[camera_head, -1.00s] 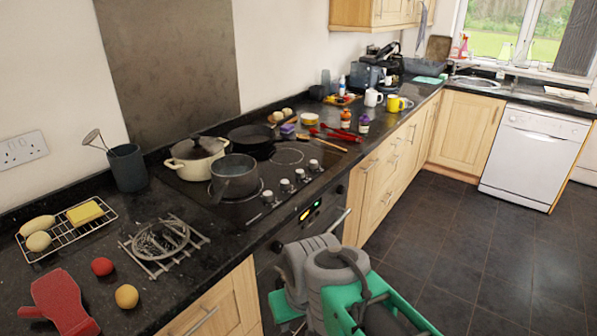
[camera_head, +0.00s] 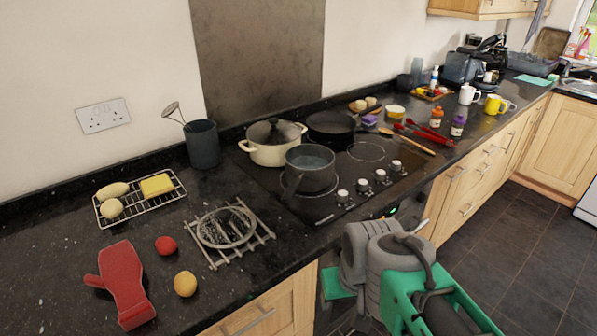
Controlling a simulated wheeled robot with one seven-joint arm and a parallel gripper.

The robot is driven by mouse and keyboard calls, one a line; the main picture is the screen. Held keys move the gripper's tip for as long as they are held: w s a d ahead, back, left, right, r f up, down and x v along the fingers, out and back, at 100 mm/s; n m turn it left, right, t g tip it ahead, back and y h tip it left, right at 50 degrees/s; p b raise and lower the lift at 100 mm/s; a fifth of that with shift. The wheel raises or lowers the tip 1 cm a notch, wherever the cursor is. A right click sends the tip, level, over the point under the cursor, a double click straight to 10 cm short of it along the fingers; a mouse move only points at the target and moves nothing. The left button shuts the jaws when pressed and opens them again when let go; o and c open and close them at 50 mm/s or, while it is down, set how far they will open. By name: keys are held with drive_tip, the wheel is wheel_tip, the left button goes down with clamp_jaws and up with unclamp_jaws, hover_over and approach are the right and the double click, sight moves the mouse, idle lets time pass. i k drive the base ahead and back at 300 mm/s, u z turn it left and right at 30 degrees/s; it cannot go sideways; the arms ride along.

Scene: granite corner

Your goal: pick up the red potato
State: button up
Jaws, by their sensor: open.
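The red potato (camera_head: 166,245) is a small round red thing on the dark granite counter (camera_head: 60,270), in the lower left of the head view. It lies between a red oven mitt and a metal trivet, apart from both. My arm, grey and green, folds in at the bottom right, in front of the cooker. I cannot make out any gripper fingers on it, and nothing of mine is near the red potato.
A yellow-orange round item (camera_head: 185,284) lies just in front of the red potato. The red mitt (camera_head: 127,287) is to the left and the trivet (camera_head: 228,232) to the right. A wire rack (camera_head: 142,213) stands behind. Pots and a pan occupy the hob (camera_head: 340,205).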

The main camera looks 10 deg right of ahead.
sight(165, 245)
drive_tip(key=z, duration=0.8)
drive_tip(key=i, duration=0.5)
drive_tip(key=u, duration=3.55)
